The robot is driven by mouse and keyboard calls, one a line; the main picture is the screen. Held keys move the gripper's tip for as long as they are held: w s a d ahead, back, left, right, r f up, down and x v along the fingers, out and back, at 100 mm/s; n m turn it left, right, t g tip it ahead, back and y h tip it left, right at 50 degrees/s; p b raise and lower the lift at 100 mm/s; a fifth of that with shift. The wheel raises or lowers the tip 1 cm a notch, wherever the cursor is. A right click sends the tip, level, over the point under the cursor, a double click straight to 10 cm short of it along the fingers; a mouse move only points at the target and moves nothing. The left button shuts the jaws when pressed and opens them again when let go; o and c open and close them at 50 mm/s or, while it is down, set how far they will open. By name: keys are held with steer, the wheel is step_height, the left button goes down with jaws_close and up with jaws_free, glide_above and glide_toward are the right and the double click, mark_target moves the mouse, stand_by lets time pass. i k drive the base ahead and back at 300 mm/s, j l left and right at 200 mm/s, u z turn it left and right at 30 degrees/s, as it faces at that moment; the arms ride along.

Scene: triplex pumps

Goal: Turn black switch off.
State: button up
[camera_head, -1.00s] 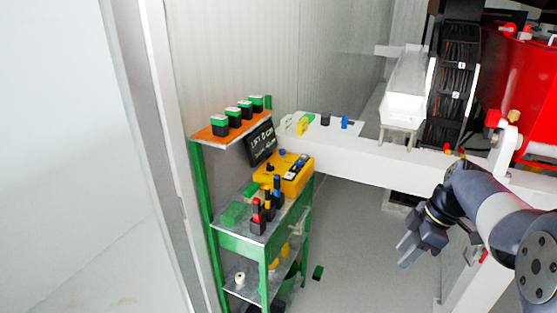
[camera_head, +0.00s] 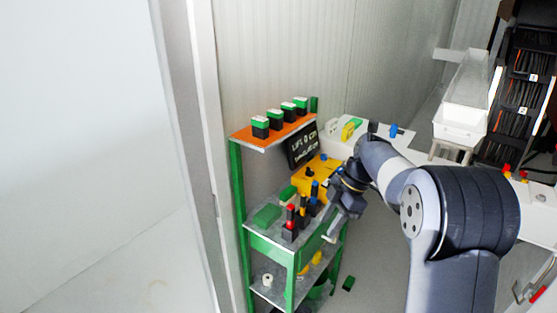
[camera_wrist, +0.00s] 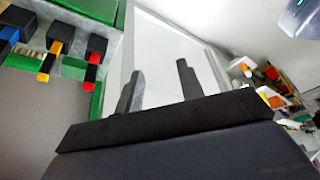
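A small black knob (camera_head: 310,171) is on the yellow box (camera_head: 314,181) on the green shelf in the head view. Another black piece (camera_head: 373,127) shows on the white beam, partly behind my arm. I cannot tell which one is the black switch, nor its position. The yellow box is partly hidden by my wrist.
The green shelf (camera_head: 236,190) carries several upright coloured tools, with a red one (camera_head: 290,219) at the front. Several green-and-black blocks stand on its orange top (camera_head: 255,136). A green block (camera_head: 348,283) lies on the floor.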

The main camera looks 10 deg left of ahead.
mark_target(309, 172)
steer(key=i+l+u, duration=0.1)
steer(key=i, duration=0.4)
steer(key=i+l+u, duration=0.15)
steer(key=i, duration=0.35)
steer(key=i+l+u, duration=0.1)
steer(key=i+l, duration=0.25)
steer(key=i, duration=0.15)
